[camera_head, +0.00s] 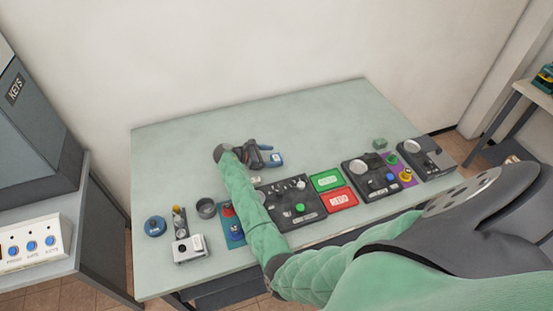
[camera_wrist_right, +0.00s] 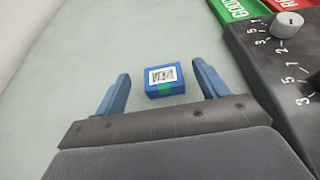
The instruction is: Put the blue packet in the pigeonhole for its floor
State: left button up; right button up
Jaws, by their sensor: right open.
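The blue packet (camera_wrist_right: 157,93) is a small block with a white printed label and a green mark. It lies on the pale green table and also shows in the head view (camera_head: 277,159). My right gripper (camera_head: 268,155) is low over the table, just left of the packet. In the right wrist view its two blue fingers (camera_wrist_right: 163,72) are open, one on each side of the packet, with gaps between. The label's print is too small to read. No pigeonhole can be made out in these views. My left gripper is out of view.
The table (camera_head: 330,112) is clear at the back. Along its front stand dark control boxes (camera_head: 370,178), a green plate (camera_head: 326,180), a red plate (camera_head: 339,200), a grey cup (camera_head: 206,208) and a blue round object (camera_head: 155,226). A grey KEYS cabinet (camera_head: 40,140) stands at left.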

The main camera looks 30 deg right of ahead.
aim_at(280, 157)
jog(key=p+x, duration=0.2)
jog(key=x, duration=0.1)
jog(key=shift+s+d+f+p, duration=0.15)
jog(key=shift+d+p, duration=0.1)
jog(key=shift+p, duration=0.15)
jog(key=shift+d+f, duration=0.4)
jog(key=shift+d, duration=0.05)
jog(key=shift+c, duration=0.4)
jog(key=c, duration=1.1)
jog(key=shift+r, duration=0.15)
